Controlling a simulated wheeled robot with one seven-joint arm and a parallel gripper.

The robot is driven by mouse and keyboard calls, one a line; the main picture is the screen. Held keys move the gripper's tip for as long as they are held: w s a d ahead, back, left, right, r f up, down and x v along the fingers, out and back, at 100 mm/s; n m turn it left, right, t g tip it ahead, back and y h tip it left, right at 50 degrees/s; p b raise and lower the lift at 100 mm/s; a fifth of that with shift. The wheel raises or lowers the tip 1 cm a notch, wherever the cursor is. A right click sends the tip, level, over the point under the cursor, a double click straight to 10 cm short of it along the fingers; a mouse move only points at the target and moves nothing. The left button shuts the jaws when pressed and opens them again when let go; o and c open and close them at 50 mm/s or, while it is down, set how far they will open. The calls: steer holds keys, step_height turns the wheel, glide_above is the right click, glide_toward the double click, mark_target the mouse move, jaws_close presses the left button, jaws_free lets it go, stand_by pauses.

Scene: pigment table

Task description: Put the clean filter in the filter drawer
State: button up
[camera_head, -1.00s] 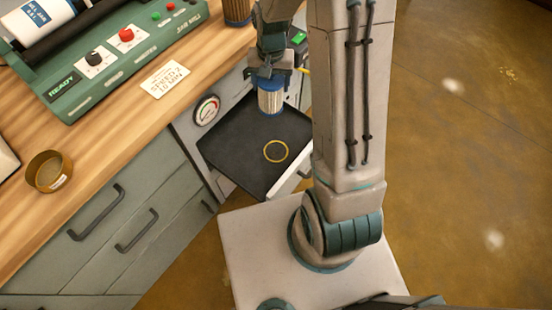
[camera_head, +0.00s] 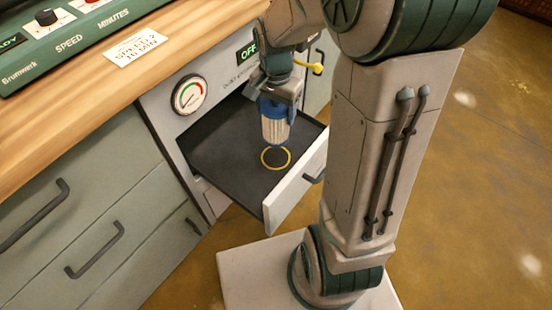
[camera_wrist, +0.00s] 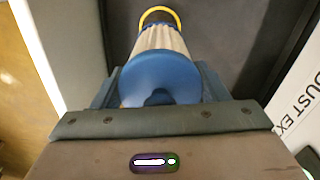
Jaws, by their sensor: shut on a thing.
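The clean filter (camera_head: 275,128) is a pale pleated cylinder with a blue cap, upright over the open filter drawer. My gripper (camera_head: 274,98) is shut on its blue top. In the wrist view the filter (camera_wrist: 163,60) hangs between my jaws (camera_wrist: 160,90), its blue cap nearest the camera. The filter drawer (camera_head: 222,150) is pulled out, with a dark floor and a pale front with a handle. A yellow ring (camera_head: 264,163) lies on the drawer floor just below the filter. I cannot tell whether the filter's lower end touches the floor.
A round gauge (camera_head: 188,95) and a green "OFF" display (camera_head: 247,52) are on the cabinet face above the drawer. Grey drawers with handles (camera_head: 95,252) are at left. The wooden counter (camera_head: 75,110) holds a green machine (camera_head: 70,40) and a paper card (camera_head: 135,47).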

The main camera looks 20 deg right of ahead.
mark_target(276, 135)
step_height(276, 135, down, 10)
steer(key=b, duration=0.3)
steer(key=shift+r, duration=0.15)
steer(key=shift+f+b, duration=0.25)
steer(key=shift+b, duration=0.1)
steer(key=o, duration=1.1)
steer(key=shift+r, duration=0.1)
steer(key=shift+r, duration=0.1)
